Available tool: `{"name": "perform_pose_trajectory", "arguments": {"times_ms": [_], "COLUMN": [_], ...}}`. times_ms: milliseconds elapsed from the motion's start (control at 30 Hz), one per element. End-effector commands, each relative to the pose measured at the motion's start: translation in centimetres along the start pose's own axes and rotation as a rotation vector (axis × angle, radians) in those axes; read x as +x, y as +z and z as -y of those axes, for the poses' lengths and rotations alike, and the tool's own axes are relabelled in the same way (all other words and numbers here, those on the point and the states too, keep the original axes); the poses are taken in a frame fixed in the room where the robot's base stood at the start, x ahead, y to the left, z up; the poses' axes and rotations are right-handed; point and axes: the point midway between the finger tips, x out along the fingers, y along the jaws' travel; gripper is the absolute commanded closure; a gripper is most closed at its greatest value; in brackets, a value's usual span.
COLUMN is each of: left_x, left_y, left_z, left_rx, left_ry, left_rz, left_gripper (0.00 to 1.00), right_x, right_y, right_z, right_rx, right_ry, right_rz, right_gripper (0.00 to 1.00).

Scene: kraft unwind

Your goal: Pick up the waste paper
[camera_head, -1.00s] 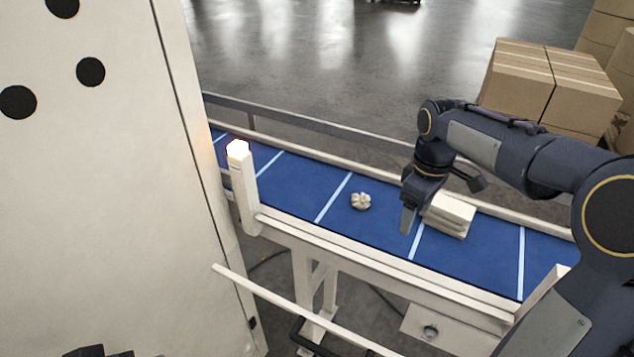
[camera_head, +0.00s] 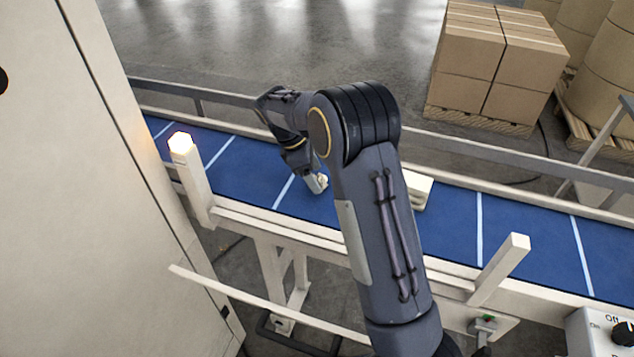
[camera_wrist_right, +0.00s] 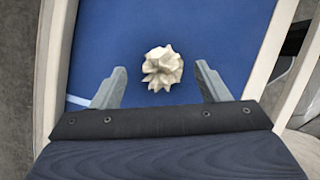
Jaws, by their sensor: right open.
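The waste paper (camera_wrist_right: 162,68) is a crumpled cream ball on the blue conveyor belt (camera_head: 440,225). In the head view the paper (camera_head: 323,181) is mostly hidden behind my right gripper. My right gripper (camera_head: 318,184) is low over the belt at the paper. In the right wrist view my gripper (camera_wrist_right: 160,88) is open, with one finger on each side of the paper and a gap to both. The paper lies slightly beyond the line of the fingertips. My left gripper is not in view.
A cream stack of flat pieces (camera_head: 418,188) lies on the belt, partly behind my right arm. A pale post with a lit lamp (camera_head: 182,145) stands at the belt's near edge. A tall white cabinet (camera_head: 90,190) fills the left. Cardboard boxes (camera_head: 490,65) stand behind the belt.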

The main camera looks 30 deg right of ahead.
Motion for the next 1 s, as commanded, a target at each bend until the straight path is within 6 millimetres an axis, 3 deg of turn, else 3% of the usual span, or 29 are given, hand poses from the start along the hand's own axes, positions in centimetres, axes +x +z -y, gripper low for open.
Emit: {"name": "perform_pose_trajectory", "arguments": {"times_ms": [67,333,667,1000], "left_x": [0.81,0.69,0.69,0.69], "left_y": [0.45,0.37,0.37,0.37], "left_z": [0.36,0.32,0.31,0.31], "left_rx": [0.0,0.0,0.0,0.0], "left_ry": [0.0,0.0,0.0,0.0], "left_rz": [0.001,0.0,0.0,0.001], "left_gripper": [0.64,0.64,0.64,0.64], "right_x": [1.13,1.09,1.07,1.06], "right_y": [-0.16,-0.05,-0.06,-0.06], "right_z": [0.04,0.03,0.03,0.03], "right_rx": [0.0,0.0,0.0,0.0], "right_ry": [-0.001,-0.001,0.0,0.0], "right_rz": [0.0,-0.001,-0.001,-0.001], "right_gripper": [0.32,0.33,0.76,0.79]}}
